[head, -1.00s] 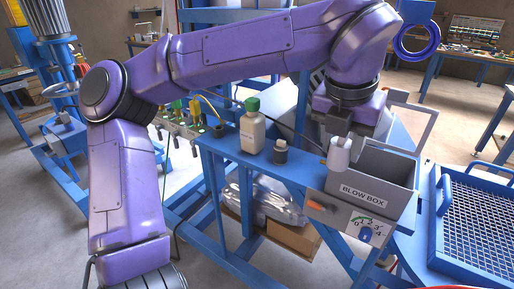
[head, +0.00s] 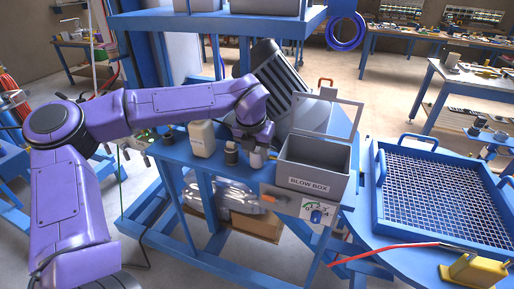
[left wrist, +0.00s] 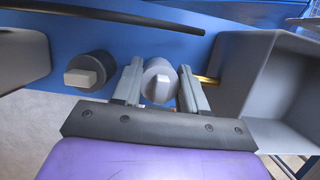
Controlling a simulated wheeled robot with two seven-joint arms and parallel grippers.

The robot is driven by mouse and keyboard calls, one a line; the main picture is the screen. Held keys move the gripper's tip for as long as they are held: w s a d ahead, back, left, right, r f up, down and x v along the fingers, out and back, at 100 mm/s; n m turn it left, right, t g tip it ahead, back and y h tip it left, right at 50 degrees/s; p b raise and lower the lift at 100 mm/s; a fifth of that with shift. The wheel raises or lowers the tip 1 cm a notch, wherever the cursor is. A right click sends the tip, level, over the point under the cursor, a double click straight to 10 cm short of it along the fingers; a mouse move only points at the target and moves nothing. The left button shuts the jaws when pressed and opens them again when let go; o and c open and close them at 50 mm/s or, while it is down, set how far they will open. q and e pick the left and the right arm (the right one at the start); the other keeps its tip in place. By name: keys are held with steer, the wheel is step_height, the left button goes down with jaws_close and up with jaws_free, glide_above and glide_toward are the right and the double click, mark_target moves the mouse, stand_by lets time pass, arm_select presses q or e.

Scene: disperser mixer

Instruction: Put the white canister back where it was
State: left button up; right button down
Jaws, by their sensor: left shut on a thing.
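The white canister (head: 257,159) is at the blue bench top, between a dark canister (head: 231,153) and the grey blow box. My left gripper (head: 252,149) comes down on it from above. In the left wrist view the gripper (left wrist: 160,88) has one finger on each side of the canister (left wrist: 158,72), shut on it. The canister looks upright. I cannot tell whether its base touches the bench top. The dark canister also shows in the left wrist view (left wrist: 92,67), just left of the fingers. My right gripper is not in view.
The blow box (head: 308,183) stands close on the right with its lid raised. A blue mesh tray (head: 428,190) lies farther right. A black rod (left wrist: 120,14) crosses behind the canisters.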

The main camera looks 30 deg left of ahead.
arm_select(q)
steer(key=shift+a+f, duration=0.1)
steer(key=shift+f, duration=0.25)
steer(key=shift+f, duration=0.2)
steer(key=o, duration=1.2)
steer(key=shift+c, duration=0.2)
steer(key=shift+r, duration=0.25)
steer(key=shift+s+r, duration=0.1)
steer(key=shift+r, duration=0.25)
steer(key=b+v, duration=0.1)
steer(key=v, duration=1)
steer(key=shift+b, duration=0.3)
steer(key=shift+r, duration=0.1)
